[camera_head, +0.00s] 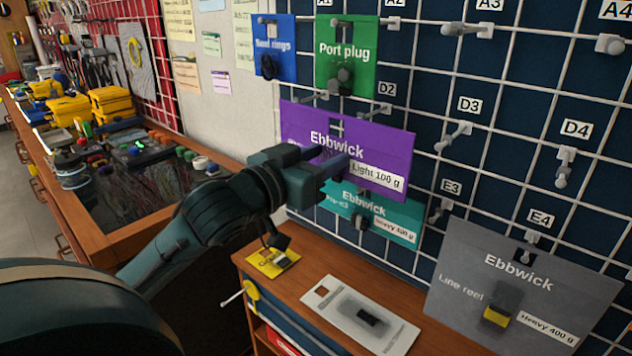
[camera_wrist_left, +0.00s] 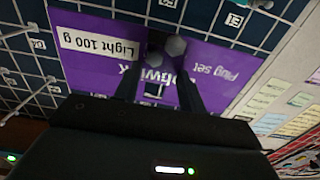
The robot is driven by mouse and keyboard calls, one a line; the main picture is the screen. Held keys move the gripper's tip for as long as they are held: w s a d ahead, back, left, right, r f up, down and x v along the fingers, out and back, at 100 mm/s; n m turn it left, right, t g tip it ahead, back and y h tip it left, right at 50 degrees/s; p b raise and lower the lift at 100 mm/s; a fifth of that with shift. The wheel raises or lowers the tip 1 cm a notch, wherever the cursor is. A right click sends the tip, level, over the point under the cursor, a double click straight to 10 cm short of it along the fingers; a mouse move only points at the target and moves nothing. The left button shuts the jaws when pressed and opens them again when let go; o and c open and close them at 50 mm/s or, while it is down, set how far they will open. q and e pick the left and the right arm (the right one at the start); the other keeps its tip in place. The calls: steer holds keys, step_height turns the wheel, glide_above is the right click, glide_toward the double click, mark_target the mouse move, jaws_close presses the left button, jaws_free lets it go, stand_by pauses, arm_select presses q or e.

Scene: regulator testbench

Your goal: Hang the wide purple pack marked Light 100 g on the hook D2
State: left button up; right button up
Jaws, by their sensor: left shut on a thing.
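The wide purple pack (camera_head: 300,132), marked Ebbwick and Light 100 g, is upright and slightly tilted in front of the grid panel. My left gripper (camera_head: 335,166) is shut on its lower middle and covers part of its face. Hook D2 (camera_head: 384,107) shows just above the pack's top edge, below its D2 label (camera_head: 387,90). The pack's dark top slot looks lower and left of the hook, apart from it. In the left wrist view the purple pack (camera_wrist_left: 88,70) is upside down between my left gripper's fingers (camera_wrist_left: 163,68). My right gripper is out of view.
A teal pack (camera_head: 404,228) hangs just below, partly hidden. Blue (camera_head: 270,25) and green (camera_head: 340,30) packs hang above. Hook D3 (camera_head: 452,138) is empty to the right. A grey pack (camera_head: 520,285) hangs lower right; a white pack (camera_head: 355,310) lies on the bench.

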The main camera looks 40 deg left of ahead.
mark_target(335, 153)
arm_select(q)
steer(key=shift+w, duration=0.25)
steer(key=shift+w+p, duration=0.25)
steer(key=shift+p, duration=0.1)
steer(key=shift+w+d, duration=0.1)
steer(key=shift+w, duration=0.9)
steer(key=shift+w+d+f, duration=0.1)
steer(key=shift+w, duration=0.65)
steer(key=shift+w+f+p, duration=0.35)
steer(key=shift+w+p, duration=0.1)
steer(key=shift+w, duration=0.1)
steer(key=o, duration=1.1)
